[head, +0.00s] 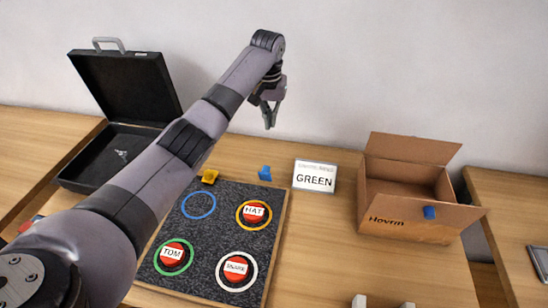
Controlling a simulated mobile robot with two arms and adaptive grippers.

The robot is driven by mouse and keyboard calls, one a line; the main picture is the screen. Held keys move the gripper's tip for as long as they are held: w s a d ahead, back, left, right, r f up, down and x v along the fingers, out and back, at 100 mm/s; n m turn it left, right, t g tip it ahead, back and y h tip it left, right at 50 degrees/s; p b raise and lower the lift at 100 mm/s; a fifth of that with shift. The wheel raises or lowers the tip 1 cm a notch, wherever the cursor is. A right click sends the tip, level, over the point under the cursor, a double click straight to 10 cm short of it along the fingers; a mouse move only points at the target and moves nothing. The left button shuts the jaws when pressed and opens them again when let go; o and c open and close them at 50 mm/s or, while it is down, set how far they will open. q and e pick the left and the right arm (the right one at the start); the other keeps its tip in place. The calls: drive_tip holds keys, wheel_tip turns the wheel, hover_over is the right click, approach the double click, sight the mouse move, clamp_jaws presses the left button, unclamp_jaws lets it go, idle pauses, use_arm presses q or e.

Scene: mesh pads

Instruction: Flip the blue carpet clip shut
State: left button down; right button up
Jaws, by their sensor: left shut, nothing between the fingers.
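The blue carpet clip (265,173) sits at the far edge of the dark speckled carpet (222,231), right of the yellow clip (210,176). Its blue part appears to stand up, but it is too small to tell its exact angle. My left gripper (269,122) is shut and empty, pointing down. In the picture it is above the blue clip and apart from it. My left arm crosses the view and hides part of the carpet's left side. My right gripper is not in view.
Round red buttons with labels and coloured rings lie on the carpet. A sign reading GREEN (314,177) stands right of the blue clip. An open cardboard box (402,225) stands farther right, an open black case (124,88) at left. Table right of the carpet is mostly clear.

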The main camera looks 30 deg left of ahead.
sight(266, 173)
use_arm(q)
wheel_tip(266, 173, down, 12)
drive_tip(key=s+p, duration=0.2)
drive_tip(key=p, duration=0.2)
drive_tip(key=shift+d, duration=0.35)
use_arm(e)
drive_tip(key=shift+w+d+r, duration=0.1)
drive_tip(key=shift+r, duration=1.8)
